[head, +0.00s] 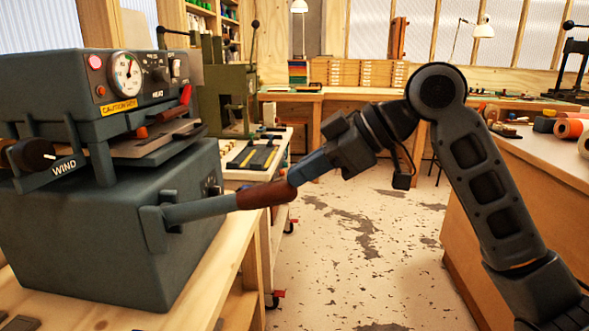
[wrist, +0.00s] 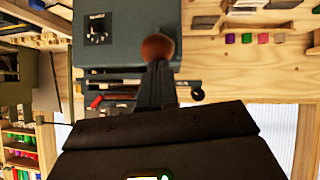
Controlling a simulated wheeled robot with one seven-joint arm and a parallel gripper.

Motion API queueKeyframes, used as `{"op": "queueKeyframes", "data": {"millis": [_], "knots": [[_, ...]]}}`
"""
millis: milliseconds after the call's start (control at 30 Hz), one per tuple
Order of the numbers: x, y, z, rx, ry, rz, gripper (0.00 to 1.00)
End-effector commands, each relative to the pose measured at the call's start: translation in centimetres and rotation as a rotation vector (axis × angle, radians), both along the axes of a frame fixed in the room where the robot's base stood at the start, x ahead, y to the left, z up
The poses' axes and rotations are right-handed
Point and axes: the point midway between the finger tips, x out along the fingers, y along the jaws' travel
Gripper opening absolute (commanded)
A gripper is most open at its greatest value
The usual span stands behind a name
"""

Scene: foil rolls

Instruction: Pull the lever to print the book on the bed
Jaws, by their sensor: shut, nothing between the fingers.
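The grey press (head: 110,235) stands on the wooden bench at left. Its lever (head: 200,208) sticks out to the right from the lower box, slightly raised, and ends in a brown grip (head: 265,195). My gripper (head: 298,178) is shut and empty, its fingertips at the outer end of that grip; I cannot tell if they touch. In the wrist view the fingers (wrist: 156,75) point at the grip's round brown end (wrist: 157,47). The flat bed (head: 155,143) sits under the gauge housing. I cannot make out a book on it clearly.
A green machine (head: 225,95) and a low white table (head: 248,172) with tools stand behind the press. A wooden counter (head: 540,160) with foil rolls (head: 571,129) is at right. The floor (head: 370,240) between is clear.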

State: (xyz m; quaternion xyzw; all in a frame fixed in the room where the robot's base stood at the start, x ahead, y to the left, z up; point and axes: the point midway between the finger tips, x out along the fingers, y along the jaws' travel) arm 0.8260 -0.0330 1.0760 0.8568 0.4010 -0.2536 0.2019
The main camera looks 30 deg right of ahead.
Motion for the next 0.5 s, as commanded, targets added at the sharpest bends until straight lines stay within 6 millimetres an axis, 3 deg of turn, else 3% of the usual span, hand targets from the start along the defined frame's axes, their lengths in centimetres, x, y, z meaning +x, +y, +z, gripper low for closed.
{"op": "queueKeyframes", "data": {"millis": [33, 100, 500], "knots": [[-0.3, -0.2, -2.3, 0.034, -0.012, -0.001, 0.00], [-0.5, -0.6, -3.4, 0.070, -0.042, -0.001, 0.00], [-1.2, -1.6, -8.1, 0.221, -0.154, 0.000, 0.00]]}}
